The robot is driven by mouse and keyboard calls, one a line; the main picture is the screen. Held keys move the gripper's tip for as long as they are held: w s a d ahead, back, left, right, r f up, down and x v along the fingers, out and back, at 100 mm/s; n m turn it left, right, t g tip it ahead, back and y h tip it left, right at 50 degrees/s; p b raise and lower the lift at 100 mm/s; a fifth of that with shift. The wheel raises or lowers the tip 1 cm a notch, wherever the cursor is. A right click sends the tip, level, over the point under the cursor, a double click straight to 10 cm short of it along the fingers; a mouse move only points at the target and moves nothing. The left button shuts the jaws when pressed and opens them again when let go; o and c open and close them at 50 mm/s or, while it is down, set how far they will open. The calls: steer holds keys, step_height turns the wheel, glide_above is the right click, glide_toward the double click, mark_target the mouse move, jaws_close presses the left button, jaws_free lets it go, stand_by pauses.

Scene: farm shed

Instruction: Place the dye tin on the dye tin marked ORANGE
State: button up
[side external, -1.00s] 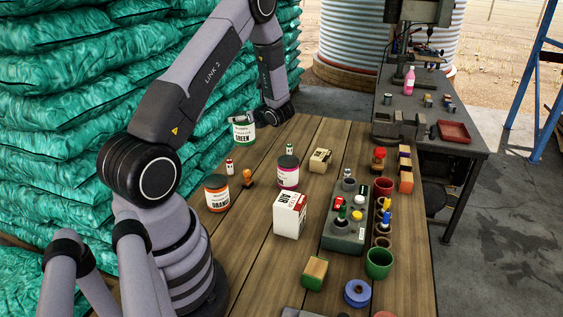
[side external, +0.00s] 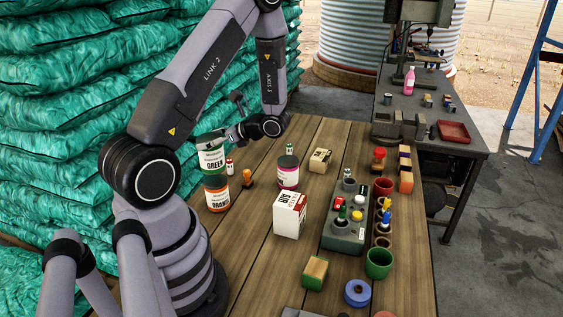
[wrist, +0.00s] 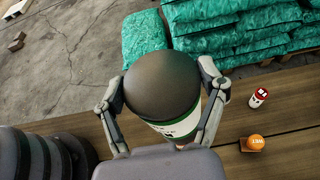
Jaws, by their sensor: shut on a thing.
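The dye tin marked GREEN (side external: 211,158) has a white label with green bands and a dark lid. My gripper (side external: 217,137) is shut on it, and in the wrist view the two fingers (wrist: 165,100) clasp the green tin (wrist: 178,127) from both sides. The dye tin marked ORANGE (side external: 217,194) stands upright on the table, its label white and orange. In the side view the green tin appears directly above the orange tin, looking roughly upright. I cannot tell whether they touch.
An orange-topped stamp (side external: 248,178) and a small red-and-white bottle (side external: 229,167) stand close to the orange tin. A pink-labelled tin (side external: 288,172) and a white-and-red box (side external: 290,214) stand to the right. A grey holder (side external: 346,232) with several items lies farther right. Green sacks (side external: 70,120) are stacked behind.

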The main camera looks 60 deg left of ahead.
steer(key=shift+f, duration=1.65)
steer(key=shift+f, duration=0.1)
steer(key=o, duration=1.2)
steer(key=v, duration=1.2)
steer(key=s+d+r+n+t+h, duration=0.3)
steer(key=d+r+t, duration=0.2)
steer(key=d+r, duration=0.1)
steer(key=s+d+r+n+t+h, duration=0.3)
steer(key=d+r+t, duration=0.2)
steer(key=d+r, duration=0.1)
steer(key=s+d+r+n+t+h, duration=0.3)
steer(key=d+r+t, duration=0.2)
steer(key=r, duration=0.3)
steer(key=shift+s+d+h, duration=0.3)
steer(key=shift+s+d, duration=0.05)
steer(key=shift+d, duration=0.2)
